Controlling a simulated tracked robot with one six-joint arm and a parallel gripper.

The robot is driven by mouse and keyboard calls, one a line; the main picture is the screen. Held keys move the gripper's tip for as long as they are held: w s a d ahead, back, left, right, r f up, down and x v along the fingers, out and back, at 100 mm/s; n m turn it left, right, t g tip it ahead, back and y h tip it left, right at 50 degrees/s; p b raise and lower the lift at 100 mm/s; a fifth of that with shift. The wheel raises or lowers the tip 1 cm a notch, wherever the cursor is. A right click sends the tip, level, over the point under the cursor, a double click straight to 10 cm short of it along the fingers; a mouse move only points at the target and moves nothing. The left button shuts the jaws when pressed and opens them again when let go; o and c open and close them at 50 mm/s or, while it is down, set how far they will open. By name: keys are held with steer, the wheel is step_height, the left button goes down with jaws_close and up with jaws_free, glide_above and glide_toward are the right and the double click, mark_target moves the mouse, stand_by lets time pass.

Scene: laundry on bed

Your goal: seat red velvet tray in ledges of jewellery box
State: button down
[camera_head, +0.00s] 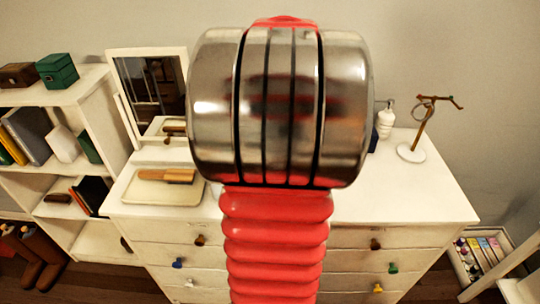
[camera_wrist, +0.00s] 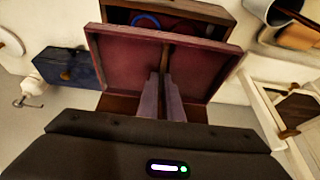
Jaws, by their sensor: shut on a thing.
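The red velvet tray (camera_wrist: 120,62) is in the wrist view, a shallow dark red square with a raised divider down its middle. My gripper (camera_wrist: 163,85) is shut on that divider from the near side. The jewellery box (camera_wrist: 222,17) is brown wood; it shows beyond the tray's far edge and a little below its near edge. The tray overlaps the box and looks slightly turned against it. I cannot tell whether it touches the ledges. In the head view my arm hides the tray, box and gripper.
A dark blue box (camera_wrist: 68,67) stands left of the tray in the wrist view. A mug-like vessel (camera_wrist: 266,10) and a framed mirror (camera_wrist: 300,108) are at right. In the head view, the white dresser (camera_head: 440,205) also carries a beige tray with a brush (camera_head: 168,176) and a jewellery stand (camera_head: 418,135).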

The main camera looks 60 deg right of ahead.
steer(key=shift+w+d, duration=0.1)
steer(key=shift+w, duration=0.05)
stand_by(0.3)
step_height(320, 180, down, 6)
stand_by(0.3)
steer(key=shift+f, duration=0.15)
steer(key=shift+f, duration=1.8)
steer(key=shift+f, duration=0.1)
steer(key=c, duration=1.9)
jaws_free()
steer(key=v, duration=1.2)
